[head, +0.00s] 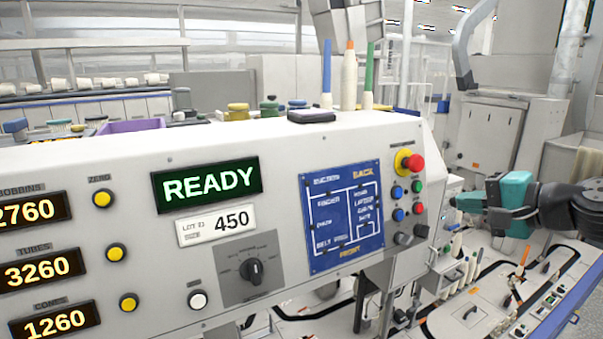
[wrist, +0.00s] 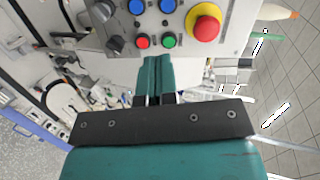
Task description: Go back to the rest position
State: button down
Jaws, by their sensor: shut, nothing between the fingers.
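My gripper (head: 461,202) is teal with a dark wrist and reaches in from the right in the head view, just right of the control panel's end. Its fingers are together and hold nothing. In the wrist view the closed fingers (wrist: 153,66) point at the lower edge of the panel, close to the red button (wrist: 142,41) and the green button (wrist: 170,40). I cannot tell if the fingertips touch the panel. The panel (head: 140,170) shows a lit READY display (head: 207,184).
A red mushroom button (head: 415,162) sits on a yellow collar on the panel. Two dark knobs (head: 404,238) sit below the small buttons. A white work surface (head: 455,325) with bobbins and black tracks lies below my gripper. Cones stand on the panel's top.

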jog(key=s+a+f+n+g+y, duration=0.1)
jog(key=s+a+n+g, duration=0.25)
jog(key=a, duration=0.25)
jog(key=s+a+n+g+y, duration=0.1)
jog(key=s+a+n+g, duration=0.1)
jog(key=a+n, duration=0.3)
jog(key=s+a+f+n+g+h, duration=0.1)
jog(key=s+a+n+g+h, duration=0.1)
jog(key=s, duration=0.6)
jog(key=s+a+f+n+g+h, duration=0.1)
jog(key=s+a+n+g+h, duration=0.2)
jog(key=s+a+n+g, duration=0.2)
jog(key=s+n, duration=0.2)
jog(key=s, duration=0.2)
jog(key=shift+s+a+f+n, duration=0.2)
jog(key=shift+s+a+n, duration=0.1)
jog(key=shift+a+n, duration=0.05)
